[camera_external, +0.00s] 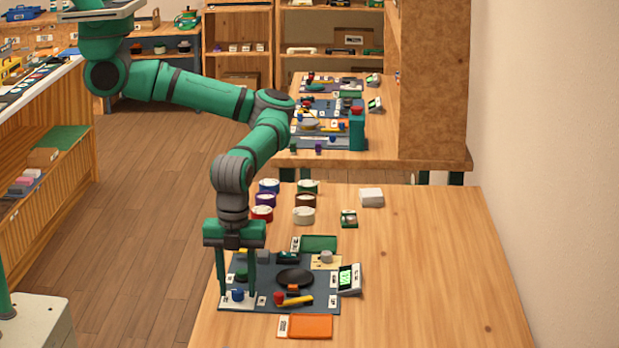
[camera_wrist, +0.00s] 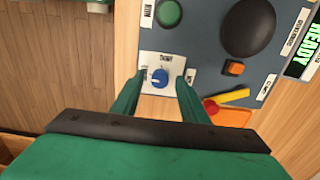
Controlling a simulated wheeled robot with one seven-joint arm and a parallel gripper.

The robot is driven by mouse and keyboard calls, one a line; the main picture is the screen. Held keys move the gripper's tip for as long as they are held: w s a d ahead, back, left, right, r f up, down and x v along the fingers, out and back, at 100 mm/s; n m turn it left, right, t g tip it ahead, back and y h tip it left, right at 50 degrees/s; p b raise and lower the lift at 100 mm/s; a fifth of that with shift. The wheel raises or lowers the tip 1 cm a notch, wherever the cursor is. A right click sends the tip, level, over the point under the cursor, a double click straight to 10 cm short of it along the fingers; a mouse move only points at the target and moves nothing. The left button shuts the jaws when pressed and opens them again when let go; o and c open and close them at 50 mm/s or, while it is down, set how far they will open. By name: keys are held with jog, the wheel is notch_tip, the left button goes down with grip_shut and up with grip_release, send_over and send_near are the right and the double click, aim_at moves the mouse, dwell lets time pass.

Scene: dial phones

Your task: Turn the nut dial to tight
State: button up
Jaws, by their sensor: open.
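A blue dial (camera_wrist: 160,77) with a white pointer mark sits on a white plate (camera_wrist: 150,88) with small labels around it; the labels are too small to read surely. It also shows at the front left of the grey-blue board in the external view (camera_external: 238,295). My gripper (camera_wrist: 160,82) points down over it, with one finger on each side of the dial. The fingers are open, and gaps show between them and the dial in the wrist view. In the external view my gripper (camera_external: 237,291) stands over the plate, its tips low near the board.
The board (camera_external: 268,263) also carries a black dome (camera_wrist: 247,27), a green button (camera_wrist: 168,13), an orange block (camera_wrist: 234,68) and a yellow lever with a red end (camera_wrist: 230,97). A screen (camera_wrist: 311,42) reads READY. The table's right side (camera_external: 430,270) is clear.

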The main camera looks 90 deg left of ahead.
jog(key=shift+f, duration=0.3)
grip_shut()
